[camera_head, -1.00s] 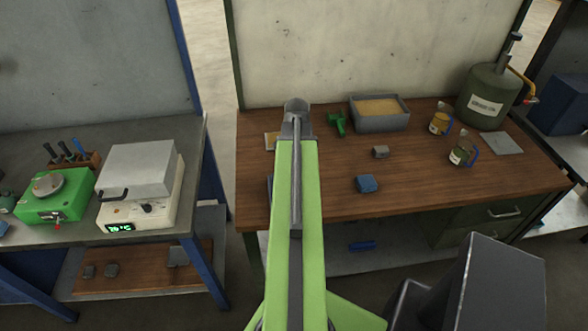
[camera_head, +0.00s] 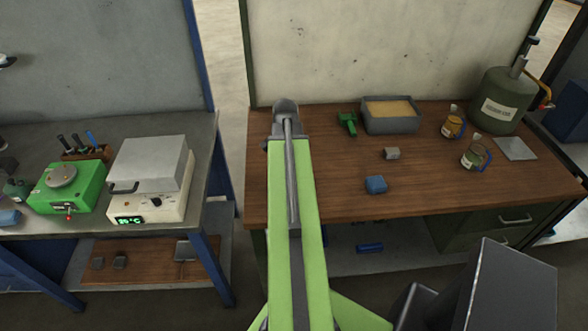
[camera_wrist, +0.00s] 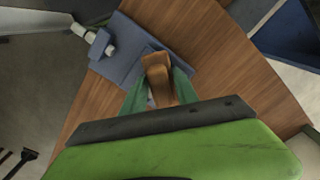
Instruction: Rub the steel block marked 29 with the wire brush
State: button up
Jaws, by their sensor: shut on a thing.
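In the wrist view my gripper (camera_wrist: 160,88) is shut on a brown wooden piece, which looks like the wire brush (camera_wrist: 157,68); no bristles show. In the head view my arm hides the gripper's fingers and what they hold. A small grey block (camera_head: 391,153) lies on the wooden bench to the right of my arm, apart from it. A blue block (camera_head: 375,184) lies nearer the front edge. I can read no number 29 on any block.
A grey tray of yellowish material (camera_head: 392,122), a green tool (camera_head: 347,123), two labelled jars (camera_head: 474,158) and a green tank (camera_head: 497,100) stand on the wooden bench (camera_head: 440,200). A heater (camera_head: 150,180) is on the left table. A blue-grey plate (camera_wrist: 128,45) lies beyond my fingers.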

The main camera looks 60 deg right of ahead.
jog(key=shift+w+a, duration=0.3)
jog(key=shift+w, duration=0.05)
notch_tip(320, 180, up, 6)
jog(key=p, duration=0.6)
notch_tip(320, 180, up, 3)
jog(key=p, duration=0.3)
jog(key=shift+r, duration=0.2)
jog(key=shift+f, duration=0.15)
